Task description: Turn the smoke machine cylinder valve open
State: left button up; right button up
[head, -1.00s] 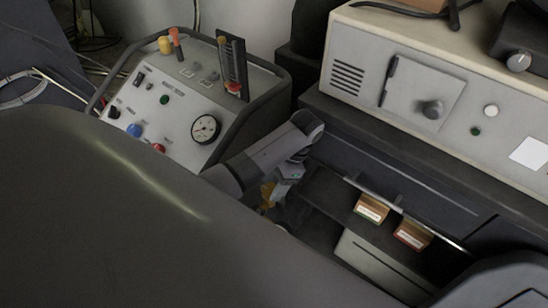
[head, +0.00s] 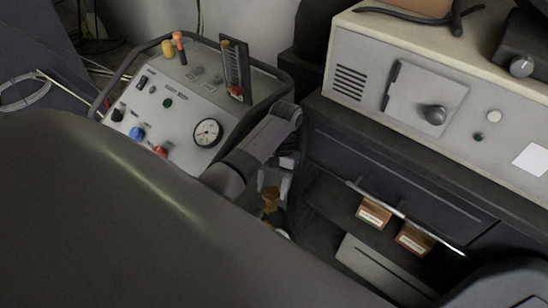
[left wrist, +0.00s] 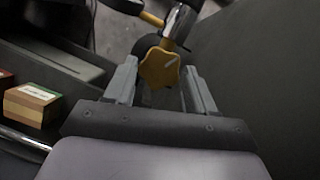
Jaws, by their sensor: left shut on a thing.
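The cylinder valve has a yellow star-shaped knob (left wrist: 158,68) on a metal stem, seen in the left wrist view between my fingers. In the head view the yellow valve knob (head: 270,197) is small and partly hidden below my left wrist. My left gripper (head: 274,183) reaches down over it from above. In the left wrist view my left gripper (left wrist: 162,85) has one finger on each side of the knob and is shut on it. The cylinder body is mostly hidden. My right gripper is not in view.
A control console (head: 170,115) with a gauge and coloured knobs stands at the left. A cream cabinet (head: 400,85) stands on the dark bench to the right. Small boxes (head: 373,213) sit on the shelf below, behind a metal rail. The gap around the valve is narrow.

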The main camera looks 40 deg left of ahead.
aim_at(273, 191)
pick_arm(q)
jog(key=shift+n, duration=0.5)
jog(key=o, duration=1)
jog(key=shift+o, duration=0.2)
jog(key=shift+r, duration=0.1)
jog(key=v, duration=0.2)
jog(key=shift+w+a+r, duration=0.15)
jog(key=shift+a+r, duration=0.05)
jog(key=shift+r, duration=0.05)
jog(key=shift+w+r, duration=0.35)
jog(key=shift+r, duration=0.1)
jog(key=shift+a+r, duration=0.1)
jog(key=shift+r, duration=0.45)
jog(key=shift+v, duration=1.1)
